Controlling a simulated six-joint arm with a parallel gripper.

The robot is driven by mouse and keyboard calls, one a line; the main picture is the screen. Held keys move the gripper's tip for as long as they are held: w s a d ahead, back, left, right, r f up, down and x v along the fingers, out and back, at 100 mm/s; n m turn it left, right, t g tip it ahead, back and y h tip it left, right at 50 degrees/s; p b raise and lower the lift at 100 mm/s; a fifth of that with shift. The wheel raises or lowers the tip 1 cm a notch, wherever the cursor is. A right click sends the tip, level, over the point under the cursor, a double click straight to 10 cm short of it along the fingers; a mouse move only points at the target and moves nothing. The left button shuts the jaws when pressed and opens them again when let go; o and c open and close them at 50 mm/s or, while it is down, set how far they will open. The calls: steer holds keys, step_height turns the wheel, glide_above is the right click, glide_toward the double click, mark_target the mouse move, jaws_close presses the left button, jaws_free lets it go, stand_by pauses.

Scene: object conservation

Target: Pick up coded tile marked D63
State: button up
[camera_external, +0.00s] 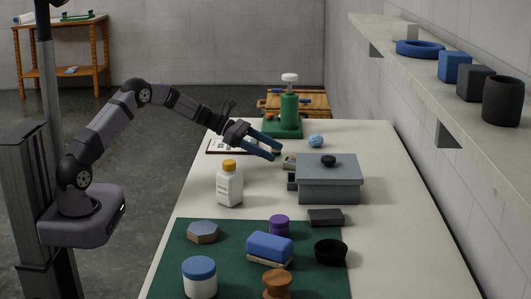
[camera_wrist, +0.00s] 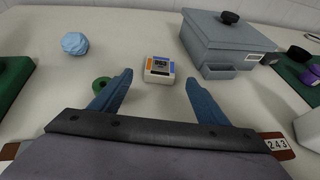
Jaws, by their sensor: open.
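A small whitish tile (camera_wrist: 160,69) with blue and orange edge patches lies on the table in the wrist view. Its dark label is small and blurred but looks like D63. My gripper (camera_wrist: 159,78) is open and empty, with one blue finger on each side of the tile's near side in the picture. The tile appears ahead of the fingertips, not held. In the external view my gripper (camera_external: 276,152) is above the table, left of the grey lidded box, and I cannot clearly make out the tile there.
The grey lidded box (camera_wrist: 232,44) stands right of the tile. A blue crumpled ball (camera_wrist: 75,43) lies to the left. A green ring (camera_wrist: 101,84) is partly behind the left finger. A white bottle (camera_external: 229,184) stands nearer the front. A green mat (camera_external: 190,240) holds several objects.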

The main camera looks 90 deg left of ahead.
mark_target(292, 159)
steer(key=shift+p+x, duration=0.7)
steer(key=shift+x, duration=0.95)
steer(key=shift+p+x, duration=0.6)
steer(key=shift+x, duration=1.4)
steer(key=shift+w+r, duration=0.1)
steer(key=shift+r, duration=0.15)
steer(key=c, duration=1.2)
